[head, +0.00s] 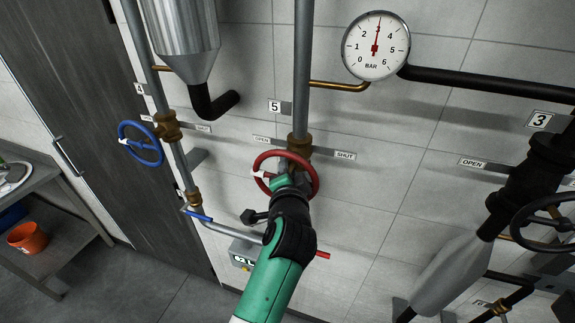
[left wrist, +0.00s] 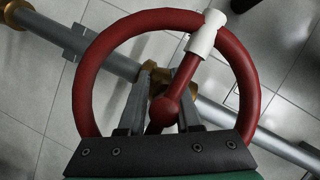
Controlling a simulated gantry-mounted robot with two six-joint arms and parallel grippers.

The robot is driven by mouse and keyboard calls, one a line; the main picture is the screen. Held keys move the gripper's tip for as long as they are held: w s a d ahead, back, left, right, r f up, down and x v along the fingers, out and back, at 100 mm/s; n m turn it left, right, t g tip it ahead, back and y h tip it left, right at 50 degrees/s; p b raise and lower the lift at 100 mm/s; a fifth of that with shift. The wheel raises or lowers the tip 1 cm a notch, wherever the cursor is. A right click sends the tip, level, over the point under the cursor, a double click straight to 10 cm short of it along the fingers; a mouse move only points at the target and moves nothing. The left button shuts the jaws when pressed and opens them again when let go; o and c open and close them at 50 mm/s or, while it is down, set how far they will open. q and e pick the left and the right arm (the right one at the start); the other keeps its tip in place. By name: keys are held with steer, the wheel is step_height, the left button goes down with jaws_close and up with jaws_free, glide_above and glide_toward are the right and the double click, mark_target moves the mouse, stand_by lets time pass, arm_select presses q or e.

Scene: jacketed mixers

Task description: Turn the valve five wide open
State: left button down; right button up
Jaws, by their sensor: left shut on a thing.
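Valve five is a red handwheel (head: 316,172) on a brass body (head: 299,145) on a vertical grey pipe, under the label 5 (head: 274,107). Its white marker (head: 259,174) is at the left of the rim. An OPEN plate (head: 262,140) is to the left of the valve and a SHUT plate (head: 345,155) to the right. My left gripper (head: 285,178) is shut at the wheel's middle and hides part of it. In the left wrist view, the fingers straddle the hub and spoke inside the red rim (left wrist: 86,95); a white sleeve (left wrist: 206,34) is on the rim. My right gripper is not in view.
A round gauge (head: 376,46) above right points at about 3 bar. A blue handwheel (head: 141,144) is at the left, a black handwheel (head: 545,222) at the right. A blue lever (head: 199,216) and red-tipped handle (head: 322,255) are below. A shelf with an orange bucket (head: 27,238) is far left.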

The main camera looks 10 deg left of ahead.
arm_select(q)
steer(key=shift+n, duration=0.3)
steer(key=c, duration=0.7)
jaws_free()
steer(key=shift+s, duration=0.1)
steer(key=b+v, duration=0.1)
steer(key=v, duration=1)
steer(key=shift+s+b, duration=0.3)
steer(key=shift+r, duration=0.1)
